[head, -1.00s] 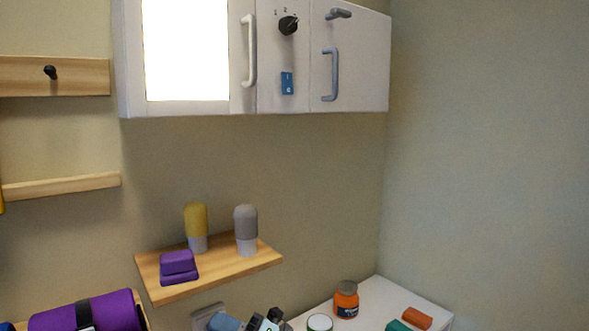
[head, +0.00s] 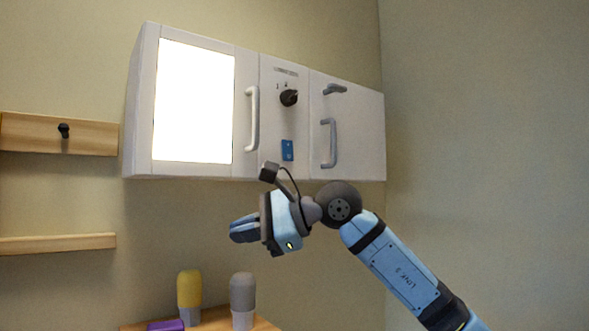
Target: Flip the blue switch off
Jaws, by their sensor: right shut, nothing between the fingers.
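The blue switch (head: 287,150) is a small blue rectangle on the middle panel of the white wall cabinet (head: 270,130), below a black knob (head: 289,97). Which way it is set is too small to tell. My right gripper (head: 236,230) is below the cabinet, lower and to the left of the switch, apart from it. Its fingers are shut, empty, and point left. The arm comes in from the lower right. My left gripper is not in view.
A wooden shelf (head: 213,322) below holds a yellow bottle (head: 189,288), a grey bottle (head: 242,291) and a purple block (head: 166,325).

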